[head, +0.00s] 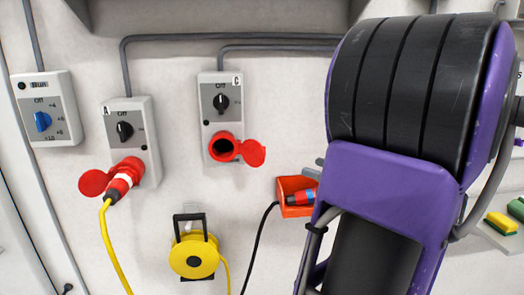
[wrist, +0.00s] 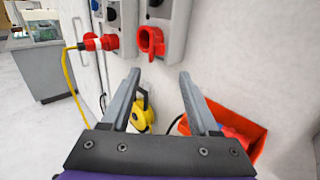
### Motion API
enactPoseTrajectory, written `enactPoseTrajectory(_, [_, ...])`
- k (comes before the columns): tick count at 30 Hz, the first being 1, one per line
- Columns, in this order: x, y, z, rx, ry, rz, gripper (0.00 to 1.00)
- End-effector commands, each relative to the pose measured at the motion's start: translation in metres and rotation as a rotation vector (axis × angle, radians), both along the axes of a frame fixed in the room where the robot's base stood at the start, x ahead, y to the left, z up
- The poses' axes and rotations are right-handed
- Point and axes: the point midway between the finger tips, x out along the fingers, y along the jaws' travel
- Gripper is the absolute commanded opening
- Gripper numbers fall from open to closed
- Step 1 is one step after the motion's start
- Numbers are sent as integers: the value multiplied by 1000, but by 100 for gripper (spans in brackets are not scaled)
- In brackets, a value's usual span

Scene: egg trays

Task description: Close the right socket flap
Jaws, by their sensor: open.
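The right socket (head: 222,148) is a red round socket low on the grey-white switch box C (head: 221,105). It is empty, with its dark opening showing. Its red flap (head: 253,153) stands open to the right. In the wrist view the red socket and flap (wrist: 150,41) show ahead, above the fingertips; their parts overlap. My gripper (wrist: 160,75) is open, its two grey fingers apart with nothing between them. It is below the socket in that view and apart from it. In the head view my purple and black arm covers the right side, and the gripper is hidden.
The left socket on box A (head: 127,125) holds a red-white plug (head: 121,184) with a yellow cable. A yellow cable reel (head: 194,258) hangs below. An orange bin (head: 296,210) holds a red-blue connector; it also shows in the wrist view (wrist: 257,135), close to the right finger.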

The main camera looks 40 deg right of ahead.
Motion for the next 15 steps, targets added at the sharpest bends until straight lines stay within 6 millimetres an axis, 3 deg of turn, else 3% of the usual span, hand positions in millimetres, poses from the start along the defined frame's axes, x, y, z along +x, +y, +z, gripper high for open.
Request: enactPoseTrajectory(15, [108, 27, 0, -1, 3, 5, 61])
